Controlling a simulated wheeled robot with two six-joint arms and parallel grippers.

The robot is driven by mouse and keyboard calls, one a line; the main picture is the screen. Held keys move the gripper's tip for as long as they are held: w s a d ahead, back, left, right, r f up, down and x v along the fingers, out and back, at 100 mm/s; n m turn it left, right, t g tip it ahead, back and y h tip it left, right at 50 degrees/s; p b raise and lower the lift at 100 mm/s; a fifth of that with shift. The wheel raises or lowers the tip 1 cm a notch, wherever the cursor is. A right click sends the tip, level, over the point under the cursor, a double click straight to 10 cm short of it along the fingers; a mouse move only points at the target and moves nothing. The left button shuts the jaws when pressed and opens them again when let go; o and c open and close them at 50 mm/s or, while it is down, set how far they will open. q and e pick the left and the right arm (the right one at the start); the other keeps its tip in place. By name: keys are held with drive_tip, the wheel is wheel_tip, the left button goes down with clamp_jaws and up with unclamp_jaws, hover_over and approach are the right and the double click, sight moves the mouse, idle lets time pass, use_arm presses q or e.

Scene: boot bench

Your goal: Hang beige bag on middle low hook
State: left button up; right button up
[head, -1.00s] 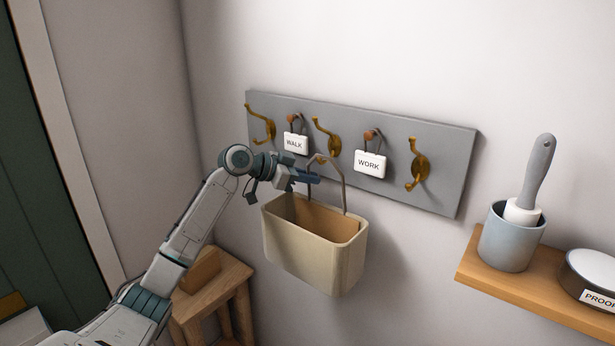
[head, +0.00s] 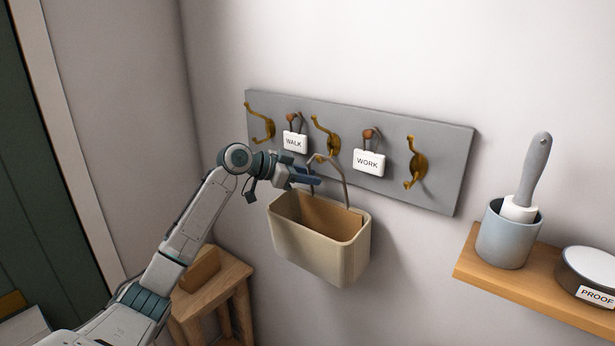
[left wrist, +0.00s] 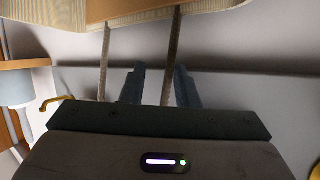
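The beige bag (head: 318,243), an open-topped bin shape with a thin loop handle, is below the middle brass hook (head: 331,140) on the grey board. The top of its handle (head: 341,172) meets the low prong of that hook. Whether it sits fully over the prong is hard to see. My left gripper (head: 314,181) is at the handle, just above the bag's rim. In the left wrist view its two fingers (left wrist: 158,86) stand apart with one handle strand (left wrist: 171,55) between them. The bag also shows there along the top (left wrist: 150,12). My right gripper is not in view.
WALK (head: 294,142) and WORK (head: 369,162) tags hang on pegs beside the middle hook. Brass hooks are at the left (head: 262,124) and right (head: 416,165). A wooden shelf (head: 520,292) with a blue cup (head: 508,240) is at right. A wooden stool (head: 225,270) stands below.

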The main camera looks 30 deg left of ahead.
use_arm(q)
drive_tip(key=shift+a, duration=0.15)
idle(0.3)
drive_tip(key=b+v, duration=0.5)
drive_tip(key=v, duration=0.5)
drive_tip(key=shift+s+r+b, duration=0.2)
drive_tip(key=shift+s+b, duration=0.1)
drive_tip(key=shift+b, duration=0.05)
drive_tip(key=shift+a, duration=0.15)
